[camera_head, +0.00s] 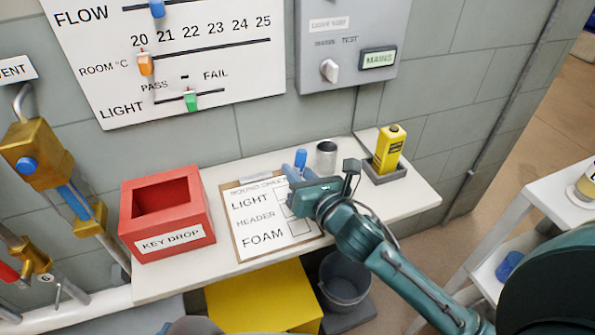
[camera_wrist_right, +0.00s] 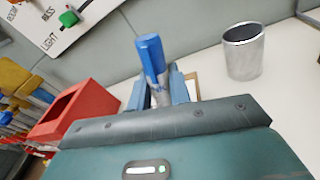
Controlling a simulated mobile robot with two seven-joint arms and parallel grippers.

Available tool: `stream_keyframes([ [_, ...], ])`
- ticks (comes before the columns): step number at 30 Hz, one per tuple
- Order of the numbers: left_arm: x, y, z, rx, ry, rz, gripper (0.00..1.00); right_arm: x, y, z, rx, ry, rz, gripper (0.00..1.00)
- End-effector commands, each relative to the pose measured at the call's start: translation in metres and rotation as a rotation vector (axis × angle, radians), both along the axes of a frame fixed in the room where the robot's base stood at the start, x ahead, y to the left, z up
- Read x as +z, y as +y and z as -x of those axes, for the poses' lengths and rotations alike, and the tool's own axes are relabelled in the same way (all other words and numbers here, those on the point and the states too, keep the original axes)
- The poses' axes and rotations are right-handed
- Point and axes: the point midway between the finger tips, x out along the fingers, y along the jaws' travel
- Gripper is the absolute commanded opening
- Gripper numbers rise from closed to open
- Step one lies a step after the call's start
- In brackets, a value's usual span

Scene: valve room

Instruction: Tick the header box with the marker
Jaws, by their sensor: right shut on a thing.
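A clipboard (camera_head: 240,222) lies on the white shelf with a sheet reading LIGHT, HEADER and FOAM. Boxes run down the sheet's right side. The header box (camera_head: 294,226) shows partly beside my right gripper; I cannot tell if it is marked. My right gripper (camera_head: 296,172) is over the upper right of the clipboard. It is shut on the marker (camera_head: 301,158), whose blue end points up. In the right wrist view the marker (camera_wrist_right: 152,58) stands between the two fingers, slightly tilted. Its tip is hidden. My left gripper is not in view.
A red KEY DROP box (camera_head: 166,245) stands left of the clipboard. The wall panel (camera_head: 350,45) rises behind the shelf.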

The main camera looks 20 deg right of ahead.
Motion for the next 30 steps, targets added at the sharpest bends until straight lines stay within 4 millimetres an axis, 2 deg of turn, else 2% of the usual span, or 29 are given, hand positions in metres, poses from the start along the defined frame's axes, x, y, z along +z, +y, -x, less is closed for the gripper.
stream_keyframes([
  [30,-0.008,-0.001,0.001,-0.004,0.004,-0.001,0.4,-0.011,0.0,0.0,0.0,0.0,0.001,0.0],
])
